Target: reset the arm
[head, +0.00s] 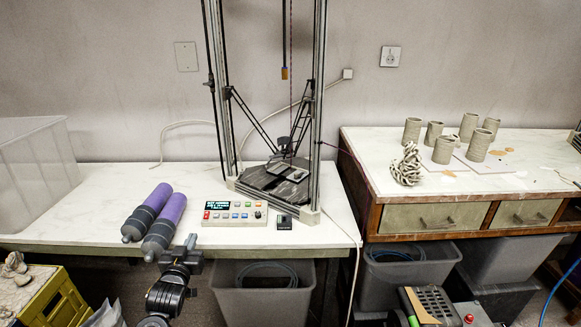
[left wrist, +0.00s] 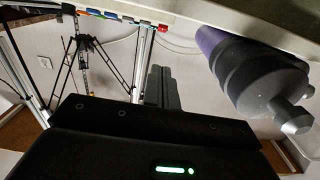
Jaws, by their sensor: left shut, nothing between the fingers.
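My left arm (head: 168,293) comes up from the bottom of the head view. Its black gripper (head: 190,243) is at the front edge of the white table (head: 85,215), just right of two purple-and-grey cylinders (head: 163,226). The gripper is shut and empty. In the left wrist view the shut fingers (left wrist: 162,88) show in the middle, with one cylinder (left wrist: 245,75) at the upper right, apart from them. My right gripper is not in view.
A control box (head: 234,213) lies on the table before a tall delta printer (head: 275,180). A clear bin (head: 35,170) stands at the left. Clay cups (head: 443,149) stand on the right bench. A grey bin (head: 262,300) sits below the table.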

